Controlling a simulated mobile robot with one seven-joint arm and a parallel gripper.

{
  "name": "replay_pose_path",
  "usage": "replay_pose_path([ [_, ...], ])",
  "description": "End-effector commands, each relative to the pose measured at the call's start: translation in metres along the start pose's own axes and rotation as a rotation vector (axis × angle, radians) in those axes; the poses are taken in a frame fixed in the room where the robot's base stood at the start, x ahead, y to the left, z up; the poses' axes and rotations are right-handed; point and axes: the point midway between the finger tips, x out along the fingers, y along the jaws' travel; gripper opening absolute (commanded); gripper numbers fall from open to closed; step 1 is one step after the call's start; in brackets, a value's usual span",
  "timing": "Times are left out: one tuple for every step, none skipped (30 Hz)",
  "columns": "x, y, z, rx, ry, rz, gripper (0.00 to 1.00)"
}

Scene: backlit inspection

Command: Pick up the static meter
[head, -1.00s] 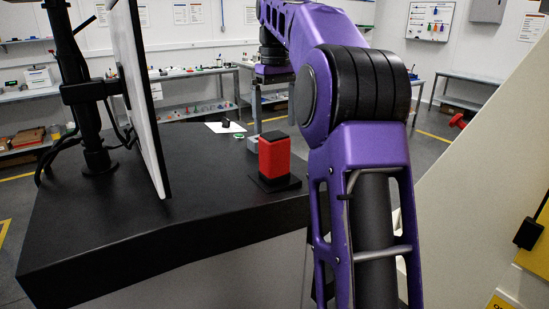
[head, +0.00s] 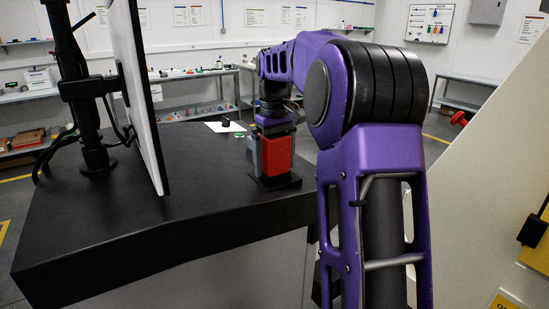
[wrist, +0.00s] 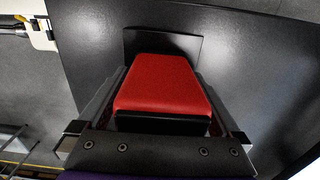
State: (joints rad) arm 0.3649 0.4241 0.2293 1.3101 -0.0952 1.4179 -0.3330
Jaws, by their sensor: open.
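The static meter, taken to be the red block with black ends (head: 278,156), stands upright on a black square base plate (head: 275,184) near the table's right edge. My gripper (head: 275,148) is directly above and around it, pointing down. In the wrist view the red block (wrist: 163,82) lies between the two open fingers of my gripper (wrist: 162,90), one on each side. I cannot tell whether either finger touches it. Its black end faces the wrist camera, and the black base plate (wrist: 163,43) shows beyond it.
The black table (head: 140,215) is clear in front and to the left of the block. A flat upright panel (head: 140,95) on a black stand (head: 85,110) is at the left. A white sheet (head: 222,127) with a small black item (head: 225,122) lies behind the block.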

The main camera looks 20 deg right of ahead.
Motion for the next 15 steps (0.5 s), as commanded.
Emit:
replay_pose_path([
  [-0.0001,0.0001,-0.0001,0.0,0.0,0.0,1.0],
  [-0.0003,0.0001,-0.0001,0.0,0.001,0.0,1.0],
  [-0.0003,0.0001,-0.0001,0.0,0.001,0.0,1.0],
  [-0.0004,0.0001,-0.0001,0.0,0.0,0.0,1.0],
  [-0.0004,0.0001,-0.0001,0.0,0.0,0.0,0.98],
  [-0.0004,0.0001,-0.0001,0.0,0.0,0.0,0.91],
  [-0.0004,0.0001,-0.0001,0.0,0.0,0.0,0.86],
  [-0.0005,0.0001,-0.0001,0.0,0.0,0.0,0.8],
  [-0.0005,0.0001,-0.0001,0.0,0.0,0.0,0.73],
  [-0.0005,0.0001,-0.0001,0.0,0.0,0.0,0.68],
  [-0.0005,0.0001,-0.0001,0.0,0.0,0.0,0.62],
  [-0.0005,0.0001,-0.0001,0.0,0.0,0.0,0.55],
  [-0.0005,0.0001,-0.0001,0.0,0.0,0.0,0.5],
  [-0.0006,0.0001,-0.0001,0.0,0.0,0.0,0.44],
  [-0.0006,0.0001,-0.0002,0.0,0.0,0.0,0.37],
])
